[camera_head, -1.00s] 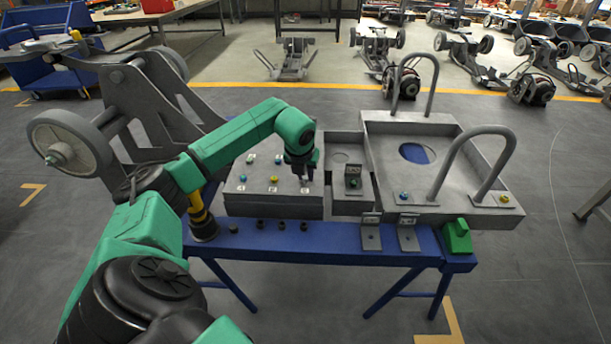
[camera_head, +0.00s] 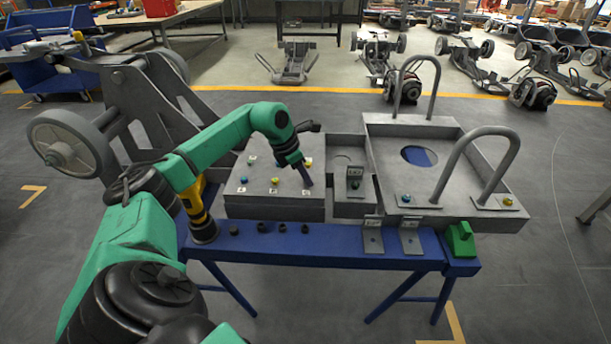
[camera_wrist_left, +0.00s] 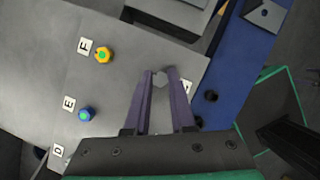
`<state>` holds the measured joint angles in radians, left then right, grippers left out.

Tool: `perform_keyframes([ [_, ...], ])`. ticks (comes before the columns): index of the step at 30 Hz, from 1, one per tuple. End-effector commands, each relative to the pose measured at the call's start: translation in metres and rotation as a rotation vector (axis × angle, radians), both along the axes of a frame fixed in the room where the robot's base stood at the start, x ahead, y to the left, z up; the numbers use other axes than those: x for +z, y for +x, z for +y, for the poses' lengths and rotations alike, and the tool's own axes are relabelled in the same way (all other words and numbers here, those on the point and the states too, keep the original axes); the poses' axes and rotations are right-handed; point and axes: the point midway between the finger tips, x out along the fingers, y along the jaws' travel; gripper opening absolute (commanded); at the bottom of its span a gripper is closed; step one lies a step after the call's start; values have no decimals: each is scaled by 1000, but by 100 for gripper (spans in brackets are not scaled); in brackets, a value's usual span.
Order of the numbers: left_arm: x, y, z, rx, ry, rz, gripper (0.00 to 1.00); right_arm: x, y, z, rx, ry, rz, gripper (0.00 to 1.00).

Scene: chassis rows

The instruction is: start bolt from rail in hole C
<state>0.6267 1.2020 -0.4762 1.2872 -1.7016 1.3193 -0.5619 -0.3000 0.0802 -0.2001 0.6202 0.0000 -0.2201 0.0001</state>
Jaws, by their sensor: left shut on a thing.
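My left gripper (camera_head: 308,184) is over the front right part of the grey block (camera_head: 240,207). In the left wrist view its two purple-grey fingers (camera_wrist_left: 160,82) are shut on a grey hex-headed bolt (camera_wrist_left: 160,77). The bolt's lower end and hole C are hidden, so I cannot tell how deep the bolt sits. A label beside the right finger is mostly covered. The blue rail (camera_head: 330,244) runs along the front, with several dark round pieces, such as one bolt or socket (camera_head: 282,227). My right gripper is not in view.
To the right are a small grey plate with a bracket (camera_head: 354,178) and a grey tray (camera_head: 455,205) with tall hoop handles. A green block (camera_head: 460,240) sits at the rail's right end.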

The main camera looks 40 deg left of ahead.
Motion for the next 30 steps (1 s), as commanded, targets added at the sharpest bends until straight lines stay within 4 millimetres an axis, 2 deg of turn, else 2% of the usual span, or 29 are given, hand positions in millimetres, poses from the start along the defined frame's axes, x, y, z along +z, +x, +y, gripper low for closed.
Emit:
perform_keyframes([
  [6,0,0,0,1,0,0,0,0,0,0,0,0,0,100],
  [7,0,0,0,1,0,0,30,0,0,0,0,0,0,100],
  [9,0,0,0,1,0,0,57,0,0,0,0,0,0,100],
  [18,0,0,0,3,1,0,58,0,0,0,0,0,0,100],
  [21,7,-2,2,3,3,0,58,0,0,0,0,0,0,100],
  [25,32,-12,7,3,6,-2,58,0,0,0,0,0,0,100],
  [30,81,-30,15,5,5,-3,58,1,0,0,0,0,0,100],
])
